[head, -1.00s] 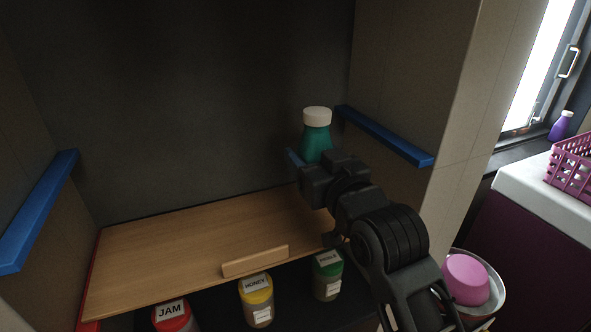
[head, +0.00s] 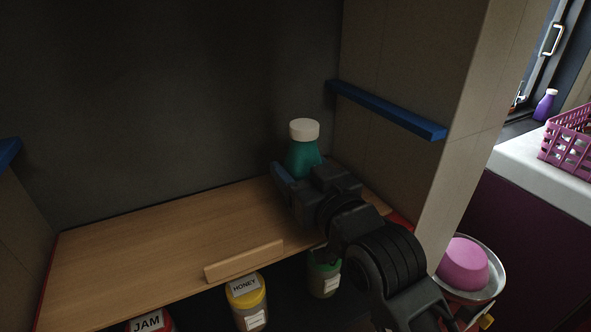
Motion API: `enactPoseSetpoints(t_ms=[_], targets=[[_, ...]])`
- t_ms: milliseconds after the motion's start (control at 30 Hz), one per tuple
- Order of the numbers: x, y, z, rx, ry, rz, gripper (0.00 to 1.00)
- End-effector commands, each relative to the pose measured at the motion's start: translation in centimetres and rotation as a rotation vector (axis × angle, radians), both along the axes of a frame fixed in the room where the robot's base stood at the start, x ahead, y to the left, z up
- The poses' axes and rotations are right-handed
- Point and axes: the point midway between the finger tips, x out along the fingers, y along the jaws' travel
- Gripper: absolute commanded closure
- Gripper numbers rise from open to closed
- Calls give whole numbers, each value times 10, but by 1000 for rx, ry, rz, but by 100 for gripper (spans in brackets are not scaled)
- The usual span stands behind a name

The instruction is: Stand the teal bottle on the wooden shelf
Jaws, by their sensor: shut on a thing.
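The teal bottle (head: 301,158) with a cream cap is upright in the head view, at the right rear of the wooden shelf (head: 150,245). My gripper (head: 287,182) is shut on the bottle, reaching in from the lower right. My gripper and wrist hide the bottle's lower part, so I cannot tell whether its base touches the shelf. The visible shelf top is otherwise bare except for a small wooden strip (head: 244,261) at its front edge.
Blue rails (head: 388,110) run along the side walls. Jars labelled JAM (head: 150,323) and HONEY (head: 246,300), and a green-lidded jar (head: 324,275), stand below the shelf.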

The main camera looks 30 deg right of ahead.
Motion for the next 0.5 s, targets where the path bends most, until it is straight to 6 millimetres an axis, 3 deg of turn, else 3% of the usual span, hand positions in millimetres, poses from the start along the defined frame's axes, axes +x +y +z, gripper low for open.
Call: enactPoseSetpoints(t_ms=[233, 267, 500], targets=[[0, 0, -3, 0, 0, 0, 70], [0, 0, -3, 0, 0, 0, 35], [0, 0, -2, 0, 0, 0, 12]])
